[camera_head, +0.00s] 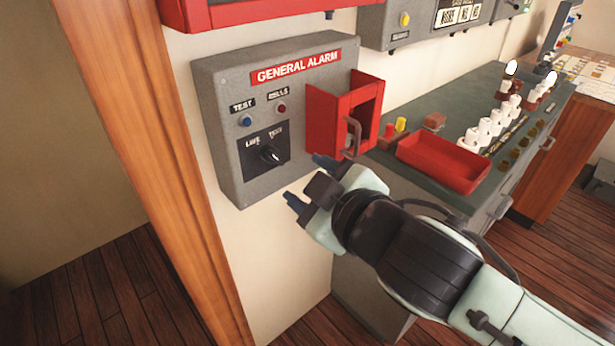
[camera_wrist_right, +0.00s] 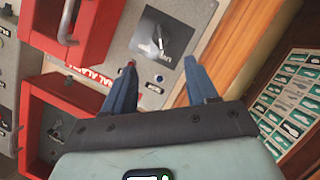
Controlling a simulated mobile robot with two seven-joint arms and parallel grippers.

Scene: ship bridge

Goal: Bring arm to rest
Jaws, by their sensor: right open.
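My right gripper (camera_head: 308,181) is open and empty in front of the grey general alarm box (camera_head: 222,90), just below and right of its black rotary knob (camera_head: 270,153). A gap shows between its fingers and the box. In the right wrist view both blue fingers (camera_wrist_right: 158,88) are spread, with the rotary switch (camera_wrist_right: 160,42) beyond them and nothing between them. The red guard (camera_head: 320,108) with a grey handle on the box is right above the gripper in the head view. My left gripper is in neither view.
A dark console top (camera_head: 455,115) with a red tray (camera_head: 447,162) and several white knobs lies to the right, behind my right arm. A wooden post (camera_head: 150,160) stands left of the box. The wooden floor (camera_head: 90,295) at lower left is clear.

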